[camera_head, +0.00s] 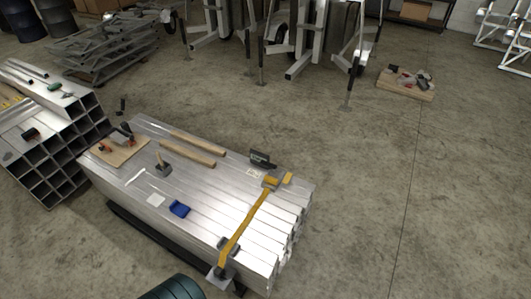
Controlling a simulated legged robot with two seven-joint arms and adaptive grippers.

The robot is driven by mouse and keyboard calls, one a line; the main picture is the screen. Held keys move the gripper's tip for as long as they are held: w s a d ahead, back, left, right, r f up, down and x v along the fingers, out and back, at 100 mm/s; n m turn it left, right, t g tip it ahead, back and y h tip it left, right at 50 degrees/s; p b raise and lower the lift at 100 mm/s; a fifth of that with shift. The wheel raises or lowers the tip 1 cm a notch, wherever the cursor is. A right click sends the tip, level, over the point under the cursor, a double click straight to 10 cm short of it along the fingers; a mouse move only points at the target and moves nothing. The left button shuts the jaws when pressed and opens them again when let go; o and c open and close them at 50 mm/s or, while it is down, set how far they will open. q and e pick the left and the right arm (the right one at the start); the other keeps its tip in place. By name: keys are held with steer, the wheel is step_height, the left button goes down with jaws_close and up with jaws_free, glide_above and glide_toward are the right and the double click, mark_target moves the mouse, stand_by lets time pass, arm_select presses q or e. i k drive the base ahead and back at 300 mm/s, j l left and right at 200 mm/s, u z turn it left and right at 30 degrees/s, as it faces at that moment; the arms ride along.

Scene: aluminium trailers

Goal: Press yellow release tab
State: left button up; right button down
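A yellow strap (245,228) runs across the near right end of a stack of aluminium tubes (205,210). Its far end meets a small buckle-like piece with yellow on it (271,181). A separate-looking small yellow piece (288,178) sits just to its right. Both are too small to tell which is the release tab, or whether it is pressed. The strap's near end goes over the stack's front edge at a metal bracket (222,270). Neither of my grippers shows in the head view.
On the stack lie wooden handles (188,152), a blue item (179,209), a dark tool (262,159) and a board with tools (120,148). Square tubes (45,150) stand left. Dark rounded things (172,288) show at the bottom.

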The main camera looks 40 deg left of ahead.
mark_target(287, 178)
steer(key=i+u, duration=0.15)
steer(key=u, duration=0.3)
steer(key=i+l+u, duration=0.15)
steer(key=u, duration=0.35)
steer(key=i+l+u, duration=0.1)
steer(key=u, duration=0.35)
steer(key=l+u, duration=0.3)
steer(key=u, duration=0.2)
steer(key=i+l+u, duration=0.1)
steer(key=l+u, duration=0.15)
steer(key=u, duration=0.2)
steer(key=i+l+u, duration=0.1)
steer(key=l+u, duration=0.75)
steer(key=i+l, duration=0.05)
steer(key=l, duration=0.1)
